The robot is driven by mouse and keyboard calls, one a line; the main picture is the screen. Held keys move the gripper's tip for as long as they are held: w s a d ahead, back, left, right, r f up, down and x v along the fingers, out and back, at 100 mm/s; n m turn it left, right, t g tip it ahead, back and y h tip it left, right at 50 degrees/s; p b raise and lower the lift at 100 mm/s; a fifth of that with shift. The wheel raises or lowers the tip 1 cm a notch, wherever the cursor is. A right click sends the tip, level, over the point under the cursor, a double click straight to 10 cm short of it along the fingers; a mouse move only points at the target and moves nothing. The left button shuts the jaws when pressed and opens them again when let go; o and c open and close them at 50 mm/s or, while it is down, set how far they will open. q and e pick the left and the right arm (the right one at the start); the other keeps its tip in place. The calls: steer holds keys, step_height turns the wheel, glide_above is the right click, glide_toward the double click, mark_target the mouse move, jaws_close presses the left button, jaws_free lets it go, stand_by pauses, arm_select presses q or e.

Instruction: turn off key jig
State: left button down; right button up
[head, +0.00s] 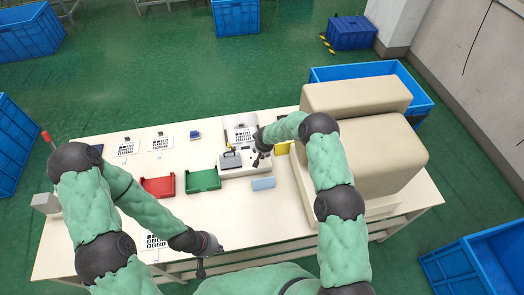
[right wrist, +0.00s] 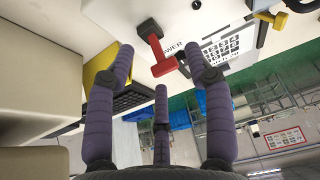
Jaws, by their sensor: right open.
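The key jig (head: 246,171) is a pale box with dark parts on top, at the back middle of the table. In the right wrist view a red lever (right wrist: 157,52) on a dark mount (right wrist: 148,28) stands on a pale surface beside the lettering "POWER". My right gripper (head: 262,155) is over the right back part of the jig. Its purple fingers (right wrist: 161,62) are spread, with the red lever between and just beyond the tips; I cannot tell if they touch it. My left gripper (head: 201,262) is near the table's front edge, away from the jig; its fingers are unclear.
A red tray (head: 158,187), a green tray (head: 203,181) and a light blue block (head: 263,184) lie on the table (head: 110,240). A large beige machine (head: 375,140) bounds the right side. A yellow object (head: 283,148) is close to my right gripper. Printed code sheets lie behind.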

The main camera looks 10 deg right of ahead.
steer(key=shift+x, duration=1.15)
steer(key=shift+c, duration=0.3)
